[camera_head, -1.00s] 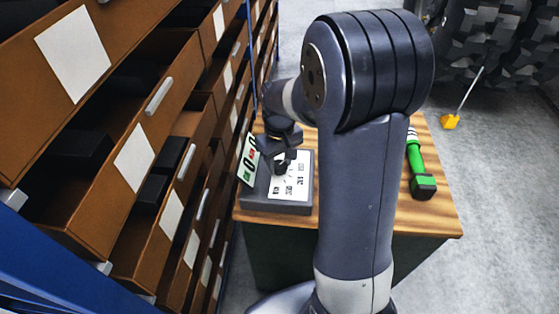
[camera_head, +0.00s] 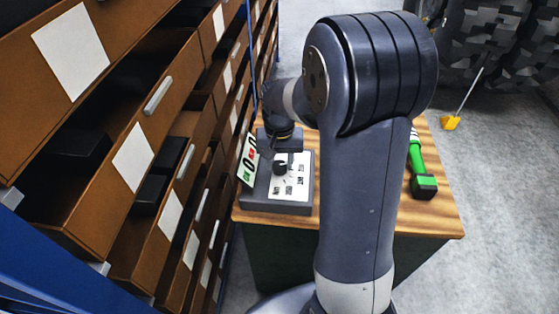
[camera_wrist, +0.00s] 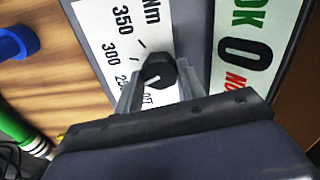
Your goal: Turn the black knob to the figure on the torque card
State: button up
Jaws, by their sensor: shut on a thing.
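The black knob (camera_head: 280,168) sits on a white dial plate (camera_head: 291,187) on a grey box (camera_head: 262,205). In the wrist view the knob (camera_wrist: 159,71) lies between the two fingers of my gripper (camera_wrist: 158,85), which is shut on it. Its white mark points to the lower left there, on the side of a partly hidden figure beginning 25. The dial also reads 300, 350 and Nm; lower figures are partly hidden. A white card (camera_head: 249,160) stands left of the dial. In the wrist view the card (camera_wrist: 255,50) shows a green OK, a dark 0 and red letters, cut off.
The box stands on a wooden-topped bench (camera_head: 435,215). A green-handled tool (camera_head: 416,155) lies at the right of the bench. A blue object (camera_wrist: 22,42) shows in the wrist view. Open brown drawers (camera_head: 125,165) line the left, close to the box.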

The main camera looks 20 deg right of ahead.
aim_at(280, 165)
dwell(0.3)
jog(key=o, duration=1)
notch_tip(280, 165, up, 11)
jog(key=shift+b, duration=0.3)
jog(key=shift+f, duration=0.1)
notch_tip(280, 165, down, 11)
jog(key=shift+r+p, duration=0.15)
jog(key=shift+p, duration=0.15)
dwell(0.4)
